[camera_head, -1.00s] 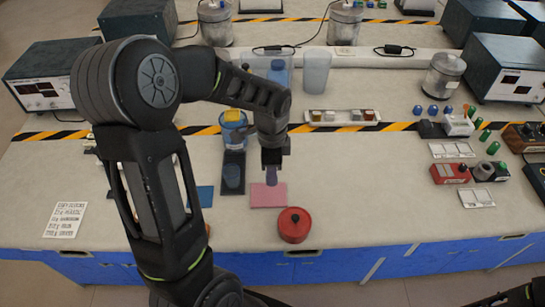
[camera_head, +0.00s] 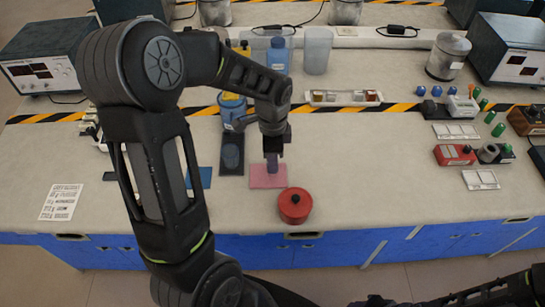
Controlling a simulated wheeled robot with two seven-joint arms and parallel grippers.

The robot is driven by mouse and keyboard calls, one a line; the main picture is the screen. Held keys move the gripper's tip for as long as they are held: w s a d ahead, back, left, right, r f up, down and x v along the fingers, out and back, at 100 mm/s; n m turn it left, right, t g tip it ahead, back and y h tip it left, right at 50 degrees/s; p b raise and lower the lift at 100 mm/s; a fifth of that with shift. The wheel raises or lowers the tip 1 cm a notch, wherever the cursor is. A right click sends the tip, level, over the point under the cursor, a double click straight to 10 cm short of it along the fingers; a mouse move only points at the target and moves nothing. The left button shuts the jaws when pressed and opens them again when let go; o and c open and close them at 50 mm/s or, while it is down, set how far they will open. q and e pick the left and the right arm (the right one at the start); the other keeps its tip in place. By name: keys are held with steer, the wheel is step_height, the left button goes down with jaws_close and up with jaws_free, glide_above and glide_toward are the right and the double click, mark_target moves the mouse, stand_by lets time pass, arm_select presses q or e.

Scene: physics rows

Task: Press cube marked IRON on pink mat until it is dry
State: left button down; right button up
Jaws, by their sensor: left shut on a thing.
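The pink mat (camera_head: 263,182) lies flat on the bench near its front, left of a red lidded pot. My left gripper (camera_head: 272,156) points down over the mat, shut on a small purple-grey block (camera_head: 272,167). The block stands upright over the mat and appears to touch it. No IRON marking can be read on it at this size. The gripper covers its upper part. My right gripper is not in view; only dark links of my arm show at the bottom right.
The red pot (camera_head: 295,206) stands close to the mat's front right corner. A dark pad (camera_head: 232,155) and a blue container (camera_head: 232,108) are left of and behind it. A rack of small blocks (camera_head: 342,97) lies behind. The bench front centre right is clear.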

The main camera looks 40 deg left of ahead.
arm_select(q)
steer(key=shift+f+b, duration=0.55)
steer(key=shift+f, duration=0.45)
steer(key=c, duration=1.7)
jaws_free()
jaws_close()
